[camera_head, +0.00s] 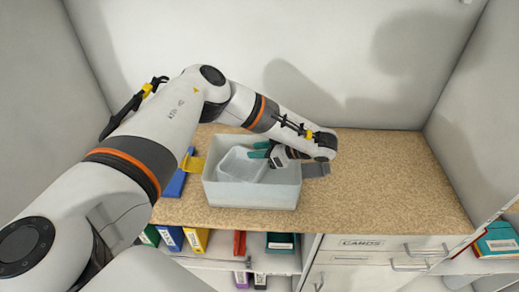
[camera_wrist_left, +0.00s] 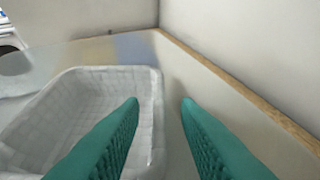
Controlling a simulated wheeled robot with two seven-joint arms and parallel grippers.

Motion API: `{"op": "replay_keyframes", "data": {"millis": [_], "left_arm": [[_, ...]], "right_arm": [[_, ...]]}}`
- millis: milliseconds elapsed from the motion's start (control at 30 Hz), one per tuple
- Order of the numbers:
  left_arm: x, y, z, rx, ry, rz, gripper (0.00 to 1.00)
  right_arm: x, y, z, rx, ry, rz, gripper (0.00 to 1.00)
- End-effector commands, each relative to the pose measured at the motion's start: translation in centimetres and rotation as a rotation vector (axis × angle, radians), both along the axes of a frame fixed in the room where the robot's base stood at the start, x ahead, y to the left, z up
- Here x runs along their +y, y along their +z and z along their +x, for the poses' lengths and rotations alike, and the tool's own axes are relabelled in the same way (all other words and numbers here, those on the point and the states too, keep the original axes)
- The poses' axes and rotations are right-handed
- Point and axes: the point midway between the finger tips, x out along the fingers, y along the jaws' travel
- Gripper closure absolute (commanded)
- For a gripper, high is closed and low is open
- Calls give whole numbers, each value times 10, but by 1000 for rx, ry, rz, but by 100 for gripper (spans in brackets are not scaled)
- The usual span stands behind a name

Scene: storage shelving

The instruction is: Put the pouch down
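I cannot make out a pouch in either view. A whitish translucent bin (camera_head: 250,195) stands on the wood-patterned counter. A smaller pale, open-topped container (camera_head: 240,166) sits inside it, tilted, and fills the left of the left wrist view (camera_wrist_left: 75,115). My left gripper (camera_head: 260,150) reaches over the bin from the right, its teal fingertips near the small container. In the left wrist view the two fingers (camera_wrist_left: 160,102) are apart with nothing gripped; the container's right rim shows between them. Whether they touch it I cannot tell. My right gripper is not in view.
The counter (camera_head: 390,180) is clear to the right. Binders (camera_head: 195,239) and a drawer labelled CARDS (camera_head: 375,243) are below. Walls enclose the counter.

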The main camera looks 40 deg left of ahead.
Motion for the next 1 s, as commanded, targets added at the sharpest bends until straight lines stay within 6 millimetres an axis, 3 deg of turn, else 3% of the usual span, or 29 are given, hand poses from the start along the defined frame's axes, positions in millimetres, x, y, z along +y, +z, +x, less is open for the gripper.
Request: {"op": "replay_keyframes", "data": {"millis": [333,700,1000], "left_arm": [[-6,5,1,-2,-3,-1,71],[-72,42,13,-4,-7,1,71],[-102,59,17,0,-1,0,71]], "right_arm": [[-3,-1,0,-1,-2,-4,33],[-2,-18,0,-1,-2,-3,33],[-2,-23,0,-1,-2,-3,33]]}}
